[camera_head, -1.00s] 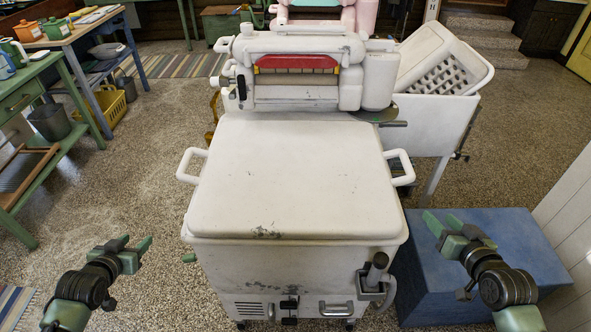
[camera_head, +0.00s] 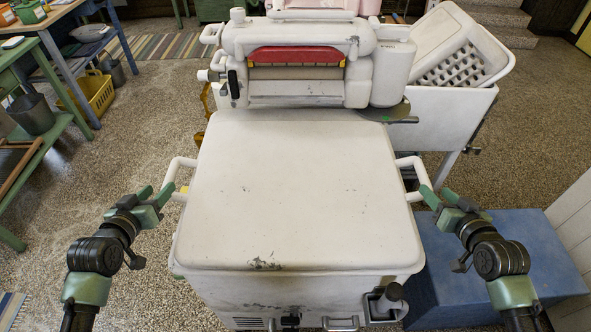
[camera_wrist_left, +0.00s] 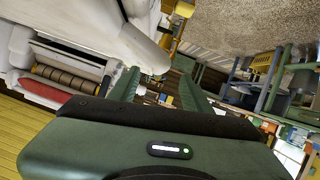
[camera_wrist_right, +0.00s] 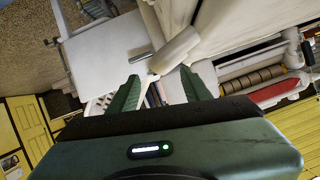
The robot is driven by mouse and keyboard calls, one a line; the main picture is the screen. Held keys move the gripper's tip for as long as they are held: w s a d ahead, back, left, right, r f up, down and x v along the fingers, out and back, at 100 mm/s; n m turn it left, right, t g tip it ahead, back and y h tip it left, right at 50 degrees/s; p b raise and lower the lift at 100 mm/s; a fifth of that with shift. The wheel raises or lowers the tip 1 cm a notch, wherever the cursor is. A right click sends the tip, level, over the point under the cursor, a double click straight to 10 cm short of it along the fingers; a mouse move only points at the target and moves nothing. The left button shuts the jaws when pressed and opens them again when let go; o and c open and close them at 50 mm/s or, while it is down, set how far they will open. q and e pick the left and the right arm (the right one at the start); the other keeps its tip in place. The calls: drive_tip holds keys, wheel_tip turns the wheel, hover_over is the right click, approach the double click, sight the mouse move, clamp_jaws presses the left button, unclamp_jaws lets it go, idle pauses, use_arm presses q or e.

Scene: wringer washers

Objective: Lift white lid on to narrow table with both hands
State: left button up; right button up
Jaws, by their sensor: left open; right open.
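The white lid (camera_head: 300,190) lies flat on top of the white washer tub (camera_head: 255,295), with a loop handle on each side. My left gripper (camera_head: 157,194) is open at the lid's left handle (camera_head: 178,170); in the left wrist view the handle (camera_wrist_left: 148,57) reaches between the fingers (camera_wrist_left: 160,85). My right gripper (camera_head: 433,198) is open at the right handle (camera_head: 411,163); in the right wrist view the handle (camera_wrist_right: 176,50) lies just ahead of and between the fingertips (camera_wrist_right: 165,85). I cannot tell whether the fingers touch the handles. I cannot tell which table is the narrow one.
The wringer (camera_head: 300,70) stands directly behind the lid. A blue box (camera_head: 520,260) is on the floor at right. Green and blue tables (camera_head: 45,150) stand at left, with a yellow basket (camera_head: 95,92) below. A white tub with a washboard-like insert (camera_head: 455,100) is behind right.

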sight(167, 177)
use_arm(q)
drive_tip(key=shift+w, duration=0.15)
use_arm(e)
drive_tip(key=shift+w, duration=0.15)
use_arm(q)
drive_tip(key=shift+s+r, duration=0.15)
drive_tip(key=shift+s, duration=0.15)
use_arm(e)
drive_tip(key=shift+s+r, duration=0.15)
drive_tip(key=shift+s, duration=0.15)
use_arm(q)
drive_tip(key=x, duration=0.8)
use_arm(e)
drive_tip(key=x, duration=0.8)
use_arm(q)
clamp_jaws()
use_arm(e)
clamp_jaws()
drive_tip(key=shift+s+f, duration=0.1)
drive_tip(key=shift+f, duration=0.15)
use_arm(q)
drive_tip(key=shift+w+a+r, duration=0.1)
drive_tip(key=shift+r, duration=0.25)
use_arm(e)
drive_tip(key=shift+r, duration=0.4)
